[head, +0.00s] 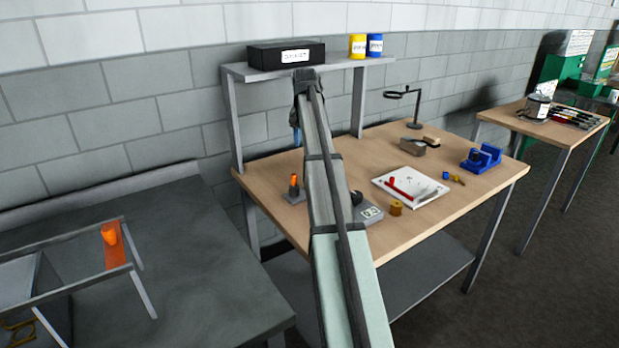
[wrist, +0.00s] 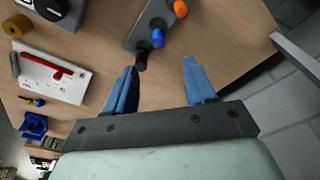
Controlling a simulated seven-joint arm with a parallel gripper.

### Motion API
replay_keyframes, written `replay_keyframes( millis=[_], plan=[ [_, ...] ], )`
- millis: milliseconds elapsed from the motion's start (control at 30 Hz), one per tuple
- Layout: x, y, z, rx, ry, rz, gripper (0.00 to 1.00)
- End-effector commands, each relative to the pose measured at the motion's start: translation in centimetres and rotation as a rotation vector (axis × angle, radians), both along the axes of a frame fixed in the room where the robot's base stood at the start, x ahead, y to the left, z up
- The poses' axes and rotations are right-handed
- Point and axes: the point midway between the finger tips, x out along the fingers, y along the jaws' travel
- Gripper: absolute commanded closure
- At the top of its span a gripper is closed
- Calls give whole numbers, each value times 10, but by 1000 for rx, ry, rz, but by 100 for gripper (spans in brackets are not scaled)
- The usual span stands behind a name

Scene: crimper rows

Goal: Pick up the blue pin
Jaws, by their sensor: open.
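The blue pin (wrist: 158,38) stands in a grey holder (wrist: 150,12) in the wrist view, between an orange pin (wrist: 180,9) and a black pin (wrist: 141,60). My gripper (wrist: 160,65) is open and empty, its two blue fingers apart. The blue pin appears just beyond the gap between the fingertips, not between them. In the head view the holder (head: 294,197) with the orange pin (head: 294,180) is on the wooden table, and I cannot make out the blue pin there. My gripper's blue fingers (head: 297,135) show above the holder; my arm hides part of the table.
A white board (head: 411,186) with a red marker, a yellow roll (head: 396,207), a grey scale-like device (head: 371,214) and a blue vise (head: 481,159) lie on the table (head: 440,211). A shelf (head: 338,64) stands over the table's back edge.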

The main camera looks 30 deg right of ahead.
Motion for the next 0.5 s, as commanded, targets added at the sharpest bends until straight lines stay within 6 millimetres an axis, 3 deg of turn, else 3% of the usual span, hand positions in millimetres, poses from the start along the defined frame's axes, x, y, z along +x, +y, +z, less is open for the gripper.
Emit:
replay_keyframes(
  millis=[167, 500],
  plan=[
    [-4, -10, -11, 2, 9, -20, 45],
    [2, -15, -66, 2, 8, -18, 45]
  ],
)
